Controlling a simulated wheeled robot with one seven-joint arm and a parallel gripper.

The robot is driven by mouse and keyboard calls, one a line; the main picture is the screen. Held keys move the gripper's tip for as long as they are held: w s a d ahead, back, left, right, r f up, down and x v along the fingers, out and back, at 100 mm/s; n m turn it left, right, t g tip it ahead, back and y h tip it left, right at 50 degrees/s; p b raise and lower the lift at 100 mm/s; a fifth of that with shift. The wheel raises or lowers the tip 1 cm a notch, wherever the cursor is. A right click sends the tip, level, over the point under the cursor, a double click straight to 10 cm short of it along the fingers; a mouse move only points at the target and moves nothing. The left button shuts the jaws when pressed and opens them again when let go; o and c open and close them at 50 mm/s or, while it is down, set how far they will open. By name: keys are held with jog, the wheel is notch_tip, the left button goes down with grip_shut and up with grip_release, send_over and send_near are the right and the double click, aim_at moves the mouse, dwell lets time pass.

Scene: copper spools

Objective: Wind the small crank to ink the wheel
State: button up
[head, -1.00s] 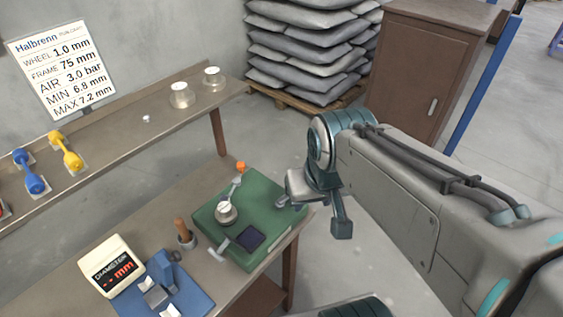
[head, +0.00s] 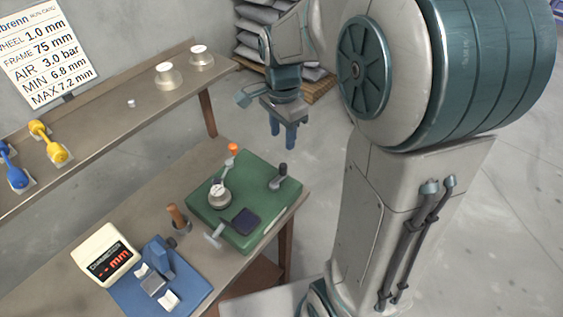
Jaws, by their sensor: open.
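A green machine base (head: 265,209) sits on the bench. At its right back side is a small crank (head: 276,183) with a dark upright knob. A lever with an orange knob (head: 232,149) rises at the back left, beside a round pale-topped wheel part (head: 219,194). A dark square pad (head: 244,220) lies at the front of the base. My gripper (head: 283,143) hangs with its blue fingers pointing down. In the picture it is above the crank, apart from it. It is open and empty.
A diameter readout (head: 104,262) and a blue measuring stand (head: 152,288) are at the front left. A wooden-handled tool (head: 178,215) stands beside the base. A raised shelf (head: 110,130) holds dumbbell-shaped gauges and two pale-topped pots. Grey sacks are stacked behind my arm.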

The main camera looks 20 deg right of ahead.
aim_at(283, 164)
notch_tip(283, 164, down, 12)
jog(key=shift+f+p, duration=0.1)
jog(key=shift+p, duration=0.4)
grip_shut()
